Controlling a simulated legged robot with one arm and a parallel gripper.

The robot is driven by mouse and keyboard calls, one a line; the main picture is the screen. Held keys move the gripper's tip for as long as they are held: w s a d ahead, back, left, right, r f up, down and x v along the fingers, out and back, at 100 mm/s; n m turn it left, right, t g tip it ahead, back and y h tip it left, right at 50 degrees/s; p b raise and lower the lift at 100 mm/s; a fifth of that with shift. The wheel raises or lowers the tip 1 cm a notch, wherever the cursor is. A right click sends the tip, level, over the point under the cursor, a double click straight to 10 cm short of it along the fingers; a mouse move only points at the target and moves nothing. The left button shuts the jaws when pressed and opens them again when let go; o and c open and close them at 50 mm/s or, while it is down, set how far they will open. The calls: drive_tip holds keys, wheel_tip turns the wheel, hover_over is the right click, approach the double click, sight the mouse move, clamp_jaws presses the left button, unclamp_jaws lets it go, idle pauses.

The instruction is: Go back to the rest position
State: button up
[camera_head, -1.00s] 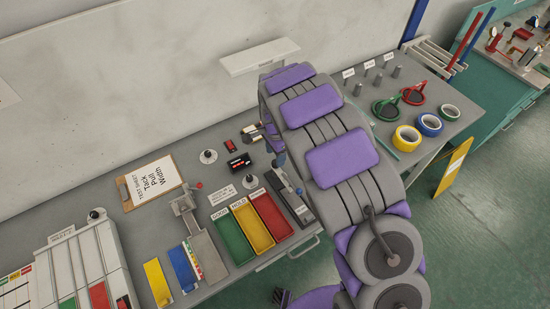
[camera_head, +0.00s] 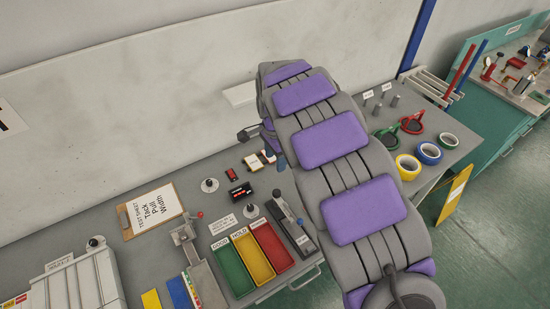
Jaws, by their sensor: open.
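My arm crosses the right half of the view, with purple pads on grey links. My gripper (camera_head: 261,149) shows only in part beyond the arm's left edge, above the back of the bench. A dark part sticks out to the left and a blue-grey part points down, apart from each other. I see nothing held between them; the rest is hidden behind the arm.
The grey bench (camera_head: 160,247) holds a clipboard (camera_head: 152,209), green, yellow and red bins (camera_head: 253,257), and a small black box (camera_head: 240,191). A wall closes off the back.

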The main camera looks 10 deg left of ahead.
drive_tip(key=s+d+r+n+b, duration=0.1)
drive_tip(key=s+d+r, duration=0.25)
drive_tip(key=d, duration=0.35)
drive_tip(key=s+d+r+n+b, duration=0.1)
drive_tip(key=s+d+r, duration=0.1)
drive_tip(key=s+d, duration=0.4)
drive_tip(key=s+d+r+n, duration=0.1)
drive_tip(key=s+d+r, duration=0.15)
drive_tip(key=d, duration=0.45)
drive_tip(key=s+d+f+n+g+b, duration=0.1)
drive_tip(key=s+d+n, duration=0.2)
drive_tip(key=s, duration=0.9)
drive_tip(key=s+d+f+n+b, duration=0.1)
drive_tip(key=s+d, duration=0.4)
drive_tip(key=s, duration=0.6)
drive_tip(key=shift+s+f+n+g+b, duration=0.4)
drive_tip(key=shift+f+n, duration=0.2)
drive_tip(key=shift+n, duration=0.4)
drive_tip(key=shift+a, duration=0.1)
